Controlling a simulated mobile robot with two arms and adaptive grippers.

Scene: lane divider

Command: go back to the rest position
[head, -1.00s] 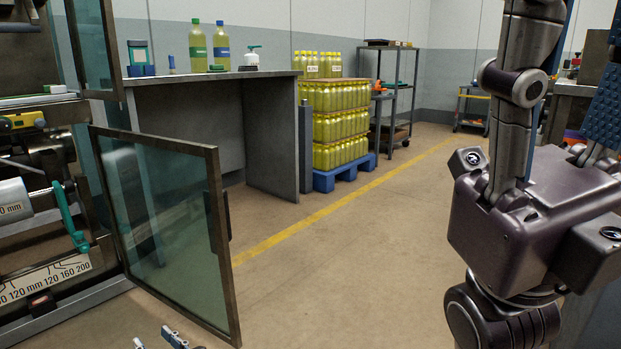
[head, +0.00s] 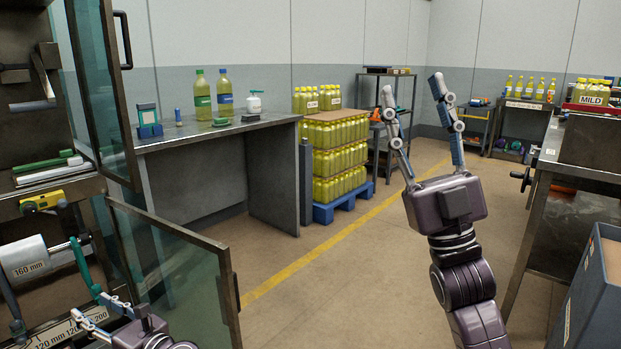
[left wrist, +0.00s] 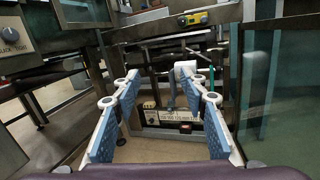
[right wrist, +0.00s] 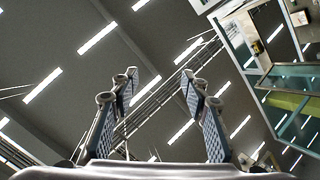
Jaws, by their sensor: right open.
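My left gripper (head: 92,306) is low at the left of the head view, in front of the machine. In the left wrist view its two blue-padded fingers (left wrist: 160,78) are spread, with nothing between them. My right gripper (head: 412,84) stands upright at the middle right of the head view, fingers up and apart. In the right wrist view the fingers (right wrist: 159,75) are spread and empty against the ceiling. Neither gripper holds anything.
The machine's lower glass door (head: 178,270) stands open close to my left gripper. A grey bench (head: 215,133) with bottles is behind it. A blue pallet (head: 343,205) holds yellow bottles. A metal table (head: 565,225) and box (head: 598,295) are at the right. Floor between is clear.

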